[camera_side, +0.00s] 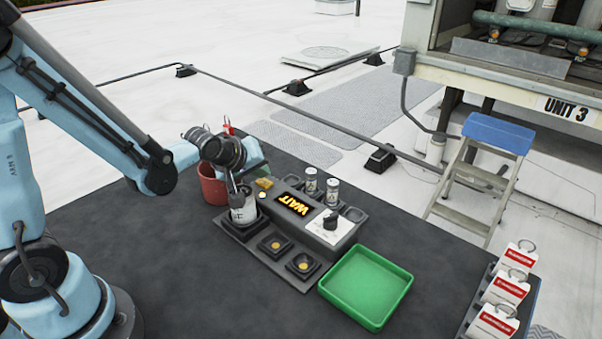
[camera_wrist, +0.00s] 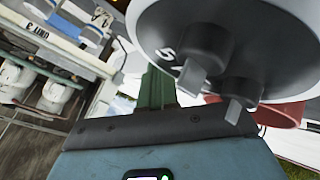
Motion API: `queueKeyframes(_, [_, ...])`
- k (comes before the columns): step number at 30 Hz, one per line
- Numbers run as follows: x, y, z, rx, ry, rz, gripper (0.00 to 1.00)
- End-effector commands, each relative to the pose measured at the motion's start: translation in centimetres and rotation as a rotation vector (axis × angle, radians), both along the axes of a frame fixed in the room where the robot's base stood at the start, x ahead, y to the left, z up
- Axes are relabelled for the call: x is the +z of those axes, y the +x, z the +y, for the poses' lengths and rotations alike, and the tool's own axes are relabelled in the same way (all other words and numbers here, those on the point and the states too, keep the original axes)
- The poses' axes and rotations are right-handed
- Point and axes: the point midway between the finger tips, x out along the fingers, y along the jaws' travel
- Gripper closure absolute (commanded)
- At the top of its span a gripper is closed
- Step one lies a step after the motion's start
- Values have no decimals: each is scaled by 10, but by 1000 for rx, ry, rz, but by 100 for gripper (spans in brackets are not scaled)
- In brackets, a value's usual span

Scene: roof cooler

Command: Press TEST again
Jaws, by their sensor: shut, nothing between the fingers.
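A grey console on the dark table has an amber display (camera_side: 294,204) reading WAIT, upside down in the side view, and a black knob (camera_side: 331,220) on a white plate. I cannot make out a TEST label in either view. A small pale round spot (camera_side: 262,195) shows left of the display. A white canister (camera_side: 243,213) stands upright in a square dark seat at the console's left end. My gripper (camera_side: 236,189) is shut and points down just over the canister's top; I cannot tell whether they touch. In the wrist view a white round body (camera_wrist: 240,40) with dark posts is close.
Two small cans (camera_side: 332,191) stand at the console's back. Two empty-looking seats (camera_side: 303,265) with amber centres lie in front. A green tray (camera_side: 366,287) is at right, a red bucket (camera_side: 212,187) behind my gripper, and red-white tags (camera_side: 507,287) at far right. The table's left front is clear.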

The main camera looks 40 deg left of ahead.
Motion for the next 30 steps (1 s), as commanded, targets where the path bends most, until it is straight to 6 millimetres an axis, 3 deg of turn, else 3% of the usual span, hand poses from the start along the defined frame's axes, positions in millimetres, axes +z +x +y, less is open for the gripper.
queueKeyframes(13, [6,0,0,0,0,0,100])
queueKeyframes(30, [52,0,0,0,0,0,100])
